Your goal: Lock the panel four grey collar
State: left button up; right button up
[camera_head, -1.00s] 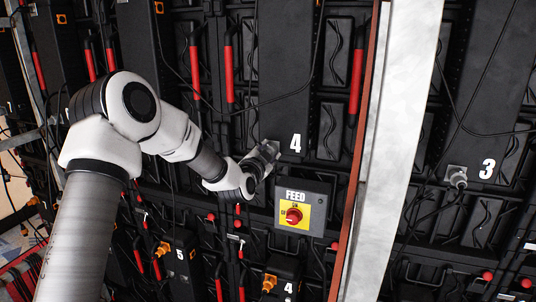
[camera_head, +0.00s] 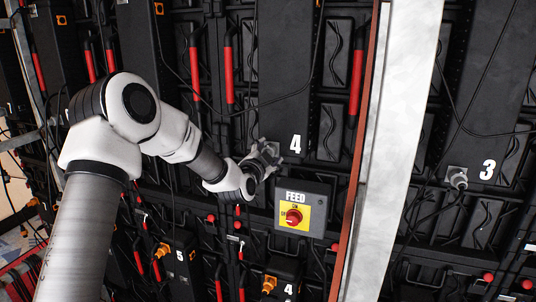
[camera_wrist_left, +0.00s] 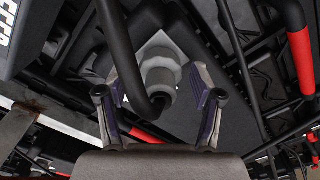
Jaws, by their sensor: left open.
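The panel four grey collar (camera_wrist_left: 159,75) shows in the left wrist view, around a black cable plug on a light grey square mount. My left gripper (camera_wrist_left: 160,100) is open, with one finger on each side of the collar; whether they touch it I cannot tell. In the head view the left gripper (camera_head: 264,158) is at the lower left of the white number 4 (camera_head: 295,144) on panel four (camera_head: 285,70). It mostly hides the collar there. My right gripper is not in view.
A FEED box (camera_head: 301,208) with a red rotary switch on yellow is just below and right of the gripper. A pale vertical post (camera_head: 393,150) stands to the right. Panel three has its own grey connector (camera_head: 457,178). Loose black cables and red handles (camera_head: 357,75) surround the area.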

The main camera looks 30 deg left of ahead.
pick_arm(q)
jog(key=v, duration=1.2)
jog(key=shift+w+d, duration=0.1)
